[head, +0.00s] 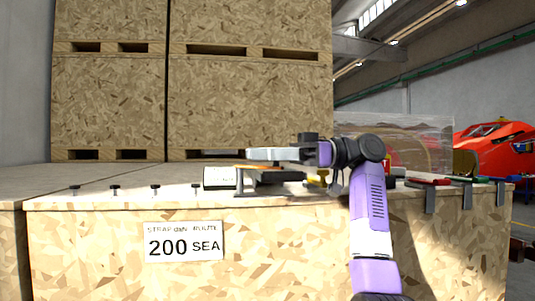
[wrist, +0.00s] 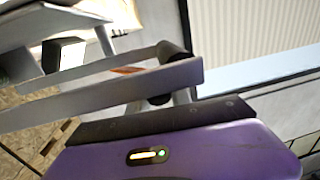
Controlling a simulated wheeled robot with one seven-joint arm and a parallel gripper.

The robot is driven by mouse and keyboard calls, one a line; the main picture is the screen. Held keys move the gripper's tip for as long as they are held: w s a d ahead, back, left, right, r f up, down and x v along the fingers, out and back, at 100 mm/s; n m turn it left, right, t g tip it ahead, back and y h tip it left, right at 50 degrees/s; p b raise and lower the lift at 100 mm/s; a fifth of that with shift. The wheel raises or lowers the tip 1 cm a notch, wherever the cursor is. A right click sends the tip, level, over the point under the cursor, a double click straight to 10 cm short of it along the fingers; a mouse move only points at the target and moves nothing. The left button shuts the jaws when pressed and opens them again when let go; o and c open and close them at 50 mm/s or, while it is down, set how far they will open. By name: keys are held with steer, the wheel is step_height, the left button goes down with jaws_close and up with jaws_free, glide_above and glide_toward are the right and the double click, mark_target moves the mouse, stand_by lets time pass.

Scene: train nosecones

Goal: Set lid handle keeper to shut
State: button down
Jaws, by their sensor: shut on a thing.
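My gripper (head: 262,155) reaches left over the crate lid (head: 130,190), low above a small fixture. In the wrist view, my gripper's long grey fingers (wrist: 60,95) run left from its purple body and are shut on a part mostly hidden between them. I take this to be the lid handle keeper; its exact position cannot be told. Below my gripper in the head view are an orange strip (head: 254,168), a dark block (head: 280,176) and a grey bracket (head: 243,184). An orange sliver (wrist: 126,70) also shows between the fingers in the wrist view.
Several black pegs (head: 155,189) stand along the lid's front left. Grey clamps (head: 430,200) with red and green handles hang over the right front edge. Large stacked crates (head: 250,105) rise behind. A red vehicle nose (head: 495,147) stands at far right.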

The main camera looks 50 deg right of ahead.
steer(key=shift+r, duration=0.1)
stand_by(0.3)
steer(key=c, duration=1.2)
jaws_free()
steer(key=shift+c, duration=0.2)
step_height(320, 180, up, 20)
steer(key=b, duration=0.1)
steer(key=shift+b, duration=0.3)
